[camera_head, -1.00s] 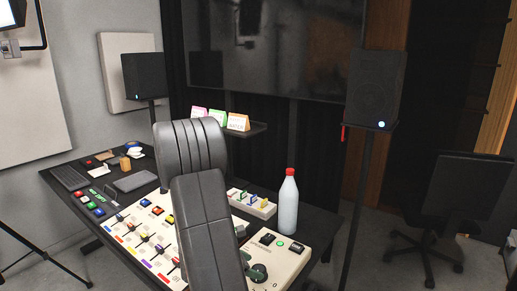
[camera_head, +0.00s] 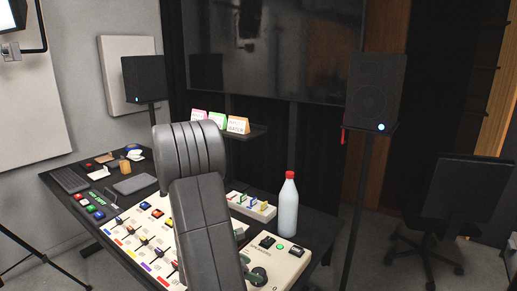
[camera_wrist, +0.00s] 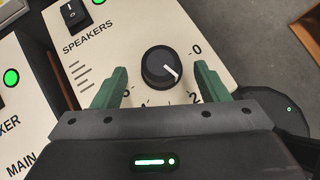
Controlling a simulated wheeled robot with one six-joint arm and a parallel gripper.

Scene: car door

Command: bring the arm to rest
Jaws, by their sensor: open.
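My gripper (camera_wrist: 160,88) shows in the wrist view with its two green fingers spread apart. It is open and holds nothing. The black knob (camera_wrist: 161,67) of the speakers panel (camera_wrist: 118,45) shows in the gap between the fingers, with its white pointer line aimed to the lower right. I cannot tell how far the fingertips are above the panel. In the head view my grey arm stands in front of the desk and hides part of it. The knob (camera_head: 258,277) shows just right of my arm there.
A white bottle with a red cap (camera_head: 288,205) stands on the desk behind the speakers panel. A mixer panel (camera_head: 140,235) with sliders lies left of my arm. Small cards (camera_head: 238,125) stand on a shelf. A speaker (camera_head: 375,92) on a stand and an office chair (camera_head: 455,205) are at right.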

